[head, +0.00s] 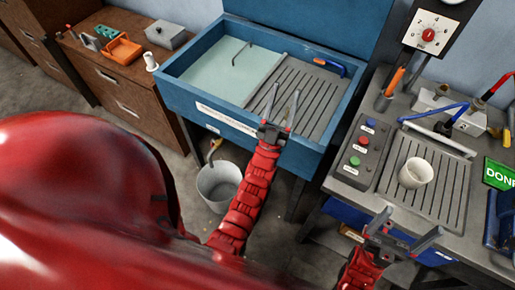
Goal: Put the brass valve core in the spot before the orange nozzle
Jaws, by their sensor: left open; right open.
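I cannot make out the brass valve core in the head view. No nozzle is clearly identifiable; an upright orange-tipped tool (396,80) stands at the back left of the right bench, and a small orange piece (507,137) shows at the right edge. My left gripper (284,93) is open and empty above the front of the blue wash basin.
The blue basin (178,97) has a slatted rack and a blue-handled tool (330,67). A button box (361,152), dial panel (431,32) and green sign (499,174) are at right. An orange tray (107,56) sits on the wooden cabinet. A bucket (217,187) stands below.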

